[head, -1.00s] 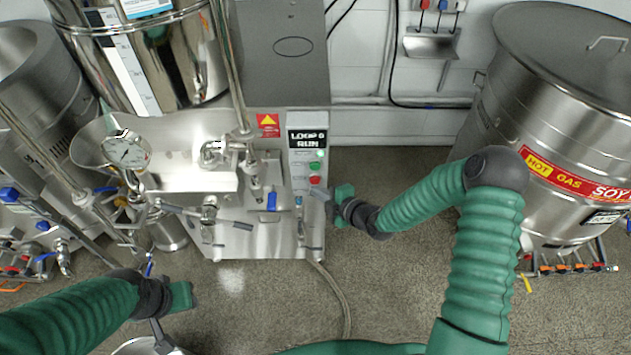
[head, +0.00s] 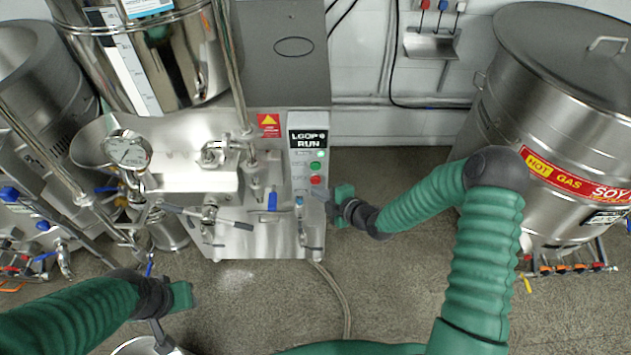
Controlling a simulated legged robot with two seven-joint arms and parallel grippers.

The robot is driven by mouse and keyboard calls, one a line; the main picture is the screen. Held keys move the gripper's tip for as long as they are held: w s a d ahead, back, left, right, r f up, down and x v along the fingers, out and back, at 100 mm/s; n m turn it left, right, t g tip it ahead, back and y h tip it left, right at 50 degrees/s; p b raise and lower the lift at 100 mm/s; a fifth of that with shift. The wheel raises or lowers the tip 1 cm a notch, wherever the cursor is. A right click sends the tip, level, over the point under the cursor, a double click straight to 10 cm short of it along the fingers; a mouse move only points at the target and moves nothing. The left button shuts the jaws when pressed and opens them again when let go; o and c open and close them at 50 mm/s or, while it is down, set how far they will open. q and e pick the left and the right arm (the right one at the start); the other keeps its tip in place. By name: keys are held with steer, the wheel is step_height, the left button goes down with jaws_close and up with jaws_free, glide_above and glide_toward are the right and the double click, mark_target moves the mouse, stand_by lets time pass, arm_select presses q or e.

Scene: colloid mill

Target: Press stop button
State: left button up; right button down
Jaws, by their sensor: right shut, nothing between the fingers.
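The red stop button (head: 316,180) sits on the narrow control panel (head: 304,211) of the steel mill, just below a green button (head: 315,166). Above them a dark display (head: 308,139) reads LOOP and RUN, with a small lit green lamp (head: 320,154). My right gripper (head: 319,193) is shut and empty. Its grey fingertips are just below and beside the red button; I cannot tell whether they touch the panel. My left gripper (head: 162,332) is low at the left, away from the panel, over a round steel vessel; its fingers are too unclear to judge.
A large steel tank (head: 570,110) stands at the right. A hose (head: 338,295) runs down over the floor. The floor between panel and tank is clear.

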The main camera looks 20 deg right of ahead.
steer(key=shift+w, duration=0.1)
stand_by(0.5)
steer(key=shift+w+d+r, duration=0.1)
steer(key=shift+w, duration=0.2)
steer(key=shift+w+d+b, duration=0.15)
steer(key=shift+w+b, duration=0.2)
steer(key=shift+w, duration=0.15)
stand_by(0.6)
steer(key=shift+s, duration=0.15)
steer(key=shift+s+a, duration=0.25)
steer(key=shift+s, duration=0.5)
steer(key=shift+s+a, duration=0.25)
steer(key=shift+s, duration=0.55)
steer(key=shift+s+a, duration=0.2)
steer(key=shift+s, duration=0.6)
steer(key=shift+s+a, duration=0.25)
steer(key=shift+s, duration=0.55)
